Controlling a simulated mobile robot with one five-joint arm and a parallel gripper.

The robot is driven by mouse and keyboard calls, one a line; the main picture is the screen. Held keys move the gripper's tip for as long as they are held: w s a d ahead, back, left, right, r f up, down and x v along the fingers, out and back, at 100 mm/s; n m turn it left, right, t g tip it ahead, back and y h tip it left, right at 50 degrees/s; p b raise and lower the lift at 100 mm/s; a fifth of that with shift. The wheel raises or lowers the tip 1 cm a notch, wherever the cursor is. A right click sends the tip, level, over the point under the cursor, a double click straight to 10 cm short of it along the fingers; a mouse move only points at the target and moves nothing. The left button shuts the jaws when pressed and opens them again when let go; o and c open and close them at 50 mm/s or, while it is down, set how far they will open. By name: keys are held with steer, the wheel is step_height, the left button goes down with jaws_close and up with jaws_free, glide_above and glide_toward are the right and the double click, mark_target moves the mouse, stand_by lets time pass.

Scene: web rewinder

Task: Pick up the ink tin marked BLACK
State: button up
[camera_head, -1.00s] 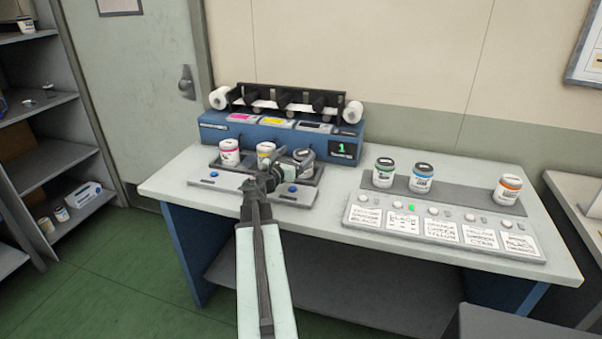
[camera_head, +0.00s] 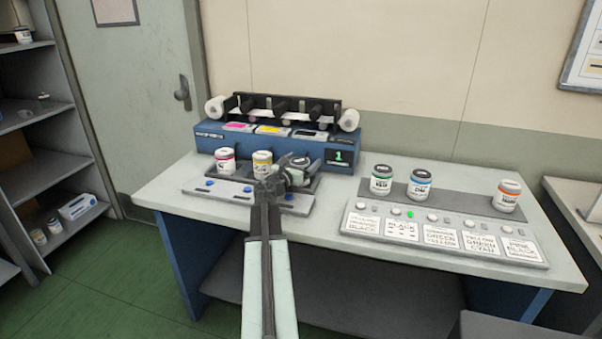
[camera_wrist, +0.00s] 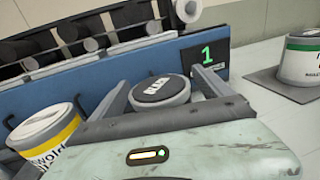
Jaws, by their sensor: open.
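The ink tin marked BLACK (camera_wrist: 160,91) has a dark lid with white lettering. It stands between the two fingers of my gripper (camera_wrist: 161,85) in the wrist view; its lower part is hidden behind the gripper body. My gripper is open, with a finger on each side of the tin; I cannot tell whether either touches it.
A yellow-banded tin (camera_head: 262,164) stands close to the left, with a magenta-banded tin (camera_head: 225,160) beyond. Behind is the blue rewinder (camera_head: 210,138) with its display (camera_head: 346,158). Green (camera_head: 381,180), blue (camera_head: 419,184) and orange (camera_head: 507,196) tins stand on a grey mat to the right.

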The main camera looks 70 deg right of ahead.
steer(key=shift+d, duration=0.55)
steer(key=shift+a, duration=0.1)
jaws_close()
steer(key=shift+r, duration=0.1)
step_height(320, 180, up, 10)
steer(key=p, duration=1)
